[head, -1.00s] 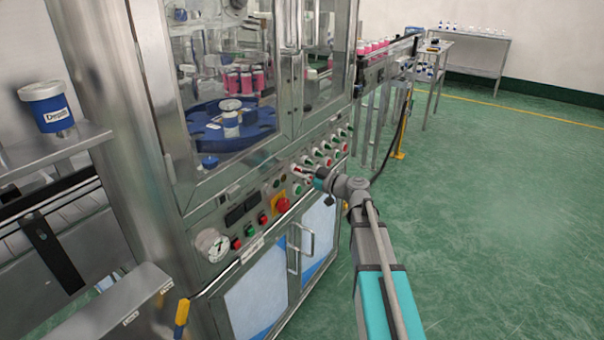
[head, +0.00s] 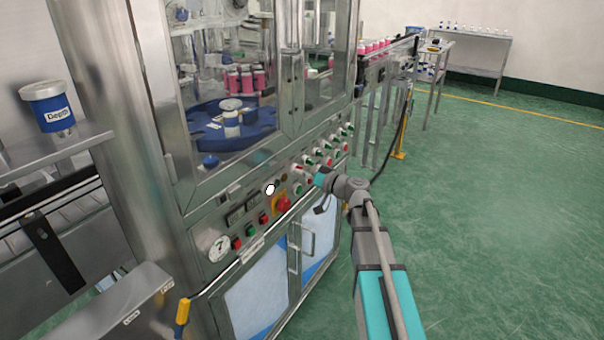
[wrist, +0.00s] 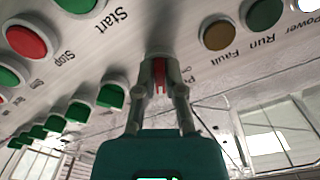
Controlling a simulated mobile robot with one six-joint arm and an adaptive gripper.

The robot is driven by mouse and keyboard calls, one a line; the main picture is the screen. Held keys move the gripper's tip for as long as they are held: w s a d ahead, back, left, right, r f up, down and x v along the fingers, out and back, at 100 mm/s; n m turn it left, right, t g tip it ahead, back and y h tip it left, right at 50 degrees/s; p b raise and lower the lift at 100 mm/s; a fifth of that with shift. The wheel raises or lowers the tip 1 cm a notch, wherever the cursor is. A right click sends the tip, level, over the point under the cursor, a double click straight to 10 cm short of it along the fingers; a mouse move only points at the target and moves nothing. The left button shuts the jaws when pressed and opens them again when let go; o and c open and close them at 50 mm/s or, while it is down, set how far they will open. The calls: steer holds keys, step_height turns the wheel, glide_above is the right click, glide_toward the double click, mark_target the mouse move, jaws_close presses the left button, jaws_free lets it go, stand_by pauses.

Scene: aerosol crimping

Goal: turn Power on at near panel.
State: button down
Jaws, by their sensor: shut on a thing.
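The near panel (head: 232,222) is the slanted steel control strip along the machine's front. In the wrist view my gripper (wrist: 159,72) is shut on a red switch knob (wrist: 159,80) on the panel, between the green Start button (wrist: 78,4) and the lamps. The fingers hide part of the knob and its label. The Power lamp (wrist: 309,4) glows white and shows bright in the head view (head: 270,188). The Run lamp (wrist: 264,14) and the Fault lamp (wrist: 216,34) look dim. In the head view the fingertips are small at the panel.
A red emergency stop (head: 283,204) on a yellow plate sits close to my gripper. A pressure gauge (head: 218,245) and several green and red buttons share the panel. Cabinet doors with handles (head: 307,238) are below. The green floor (head: 480,200) is open at right.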

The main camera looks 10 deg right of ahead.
steer(key=shift+w, duration=0.1)
stand_by(0.4)
steer(key=c, duration=0.7)
jaws_free()
steer(key=shift+c, duration=0.2)
steer(key=v, duration=1.2)
